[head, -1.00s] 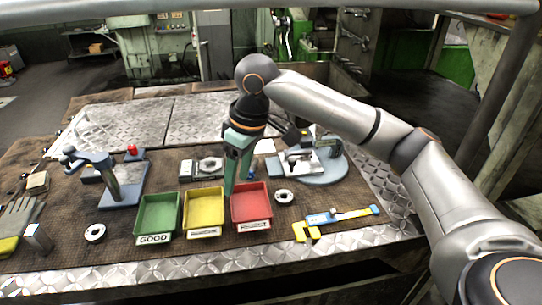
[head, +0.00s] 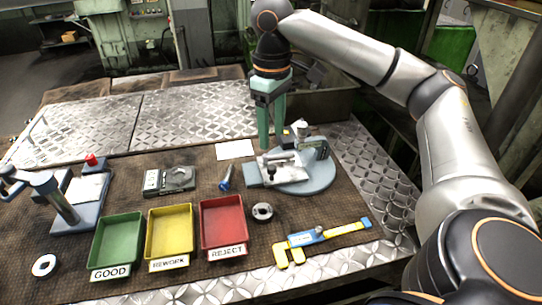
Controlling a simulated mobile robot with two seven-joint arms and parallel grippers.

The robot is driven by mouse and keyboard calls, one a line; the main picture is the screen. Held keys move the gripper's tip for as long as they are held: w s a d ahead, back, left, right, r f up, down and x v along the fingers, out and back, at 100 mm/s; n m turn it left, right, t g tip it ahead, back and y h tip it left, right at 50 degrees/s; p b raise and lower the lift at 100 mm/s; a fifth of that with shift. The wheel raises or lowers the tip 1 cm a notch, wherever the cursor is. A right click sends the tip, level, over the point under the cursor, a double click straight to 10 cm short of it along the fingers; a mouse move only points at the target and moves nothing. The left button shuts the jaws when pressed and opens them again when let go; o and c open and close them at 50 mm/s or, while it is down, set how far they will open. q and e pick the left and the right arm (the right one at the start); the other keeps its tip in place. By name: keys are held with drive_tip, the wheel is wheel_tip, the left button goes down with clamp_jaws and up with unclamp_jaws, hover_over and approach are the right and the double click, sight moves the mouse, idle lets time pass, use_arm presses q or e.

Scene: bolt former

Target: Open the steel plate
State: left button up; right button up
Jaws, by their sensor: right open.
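Diamond-pattern steel plates cover the back of the bench, a left one (head: 75,130) and a right one (head: 190,115), with a seam between them. Both lie flat. A thin pale bar handle (head: 33,135) stands near the left plate's left edge. My right gripper (head: 272,138) points down with its two green fingers apart and empty. It shows just beyond the grey round-based fixture, to the right of the right plate. It looks clear of the plate, though its height is hard to judge. My left gripper is out of view.
Green (head: 118,241), yellow (head: 170,232) and red (head: 222,223) trays stand at the front. The round-based fixture (head: 315,180) is at right, a blue caliper (head: 318,236) before it. A blue-based stand (head: 75,210) is at left. A blue bolt (head: 226,177) lies mid-bench.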

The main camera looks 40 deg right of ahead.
sight(271, 167)
wheel_tip(271, 167, down, 9)
drive_tip(key=shift+b, duration=0.35)
clamp_jaws()
idle(0.4)
drive_tip(key=shift+w, duration=0.1)
idle(0.8)
